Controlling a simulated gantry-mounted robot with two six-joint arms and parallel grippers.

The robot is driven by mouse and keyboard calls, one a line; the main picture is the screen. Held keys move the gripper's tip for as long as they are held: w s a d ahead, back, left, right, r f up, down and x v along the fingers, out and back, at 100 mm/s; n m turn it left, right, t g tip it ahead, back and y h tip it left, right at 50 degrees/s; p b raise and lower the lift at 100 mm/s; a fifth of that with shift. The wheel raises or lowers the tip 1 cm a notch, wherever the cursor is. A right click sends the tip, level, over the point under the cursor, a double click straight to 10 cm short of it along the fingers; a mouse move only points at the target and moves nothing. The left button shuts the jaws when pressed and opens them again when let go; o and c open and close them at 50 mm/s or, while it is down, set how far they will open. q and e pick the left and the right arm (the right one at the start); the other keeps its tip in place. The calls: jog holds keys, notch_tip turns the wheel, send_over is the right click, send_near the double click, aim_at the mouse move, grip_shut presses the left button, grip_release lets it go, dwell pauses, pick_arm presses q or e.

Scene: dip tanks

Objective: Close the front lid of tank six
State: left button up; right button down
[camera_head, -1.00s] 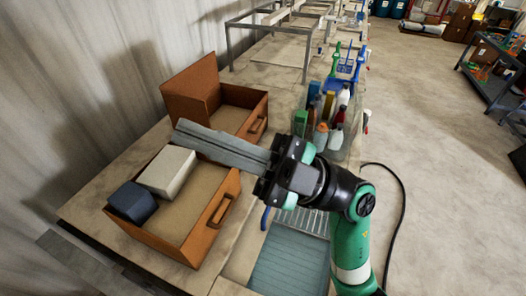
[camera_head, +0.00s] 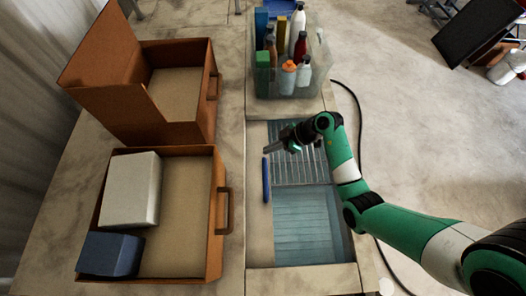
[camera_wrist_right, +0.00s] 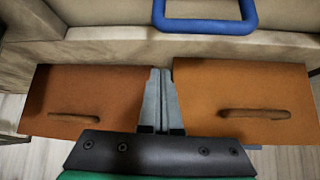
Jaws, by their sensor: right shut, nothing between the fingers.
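My right gripper (camera_head: 272,148) is shut and empty. It hangs over the left rim of a sunken tank (camera_head: 312,222) with blue-tinted liquid or panel and a ribbed grating at its back half. A blue handle (camera_head: 266,180) stands along the tank's left edge, just in front of the gripper and apart from it. The handle also shows at the top of the right wrist view (camera_wrist_right: 205,26), beyond the shut fingertips (camera_wrist_right: 160,72). No tank number is readable, so I cannot tell which is tank six. My left gripper is out of view.
Two brown handled boxes stand left of the tank. The front box (camera_head: 222,255) holds a white block (camera_head: 130,190) and a blue block (camera_head: 110,254); the back box (camera_head: 145,110) has a raised flap. A clear bin (camera_head: 290,82) of bottles stands behind the tank.

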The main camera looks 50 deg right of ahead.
aim_at(263, 159)
jog(key=b+x, duration=0.2)
jog(key=x, duration=0.8)
jog(key=shift+f+b, duration=0.1)
jog(key=shift+b, duration=0.3)
jog(key=s+d, duration=0.1)
jog(key=s+p, duration=0.1)
jog(key=shift+s+d, duration=0.3)
jog(key=shift+d, duration=0.1)
jog(key=shift+s+d, duration=0.3)
jog(key=shift+s, duration=0.2)
